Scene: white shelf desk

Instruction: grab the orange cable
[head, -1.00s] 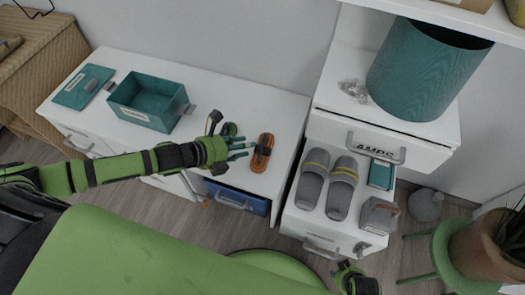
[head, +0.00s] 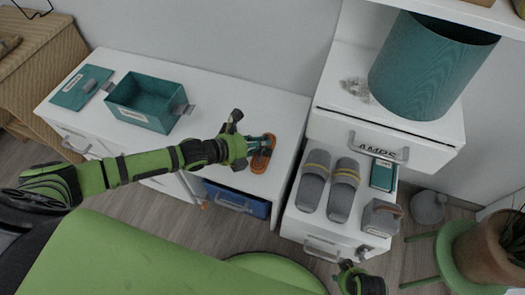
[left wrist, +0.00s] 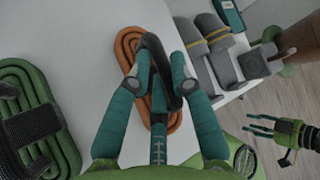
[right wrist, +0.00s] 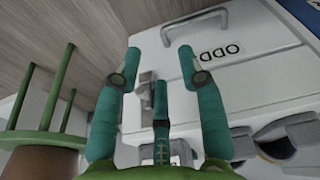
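The orange cable (head: 262,156) is a flat oval coil with a black strap around its middle. It lies on the white desk top near its right end. My left gripper (head: 264,142) reaches over it from the left. In the left wrist view, the teal fingers of the left gripper (left wrist: 161,56) are apart, on either side of the black strap, above the orange cable (left wrist: 127,47). The strap shows close to the right finger; whether it touches is unclear. My right gripper (right wrist: 159,55) is open and empty, low at the right, facing a white drawer front.
A green cable coil (left wrist: 40,115) lies left of the orange one, mostly hidden by my arm in the head view. A teal box (head: 147,101) and its lid (head: 76,88) are further left. A blue drawer (head: 236,199) stands open below.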

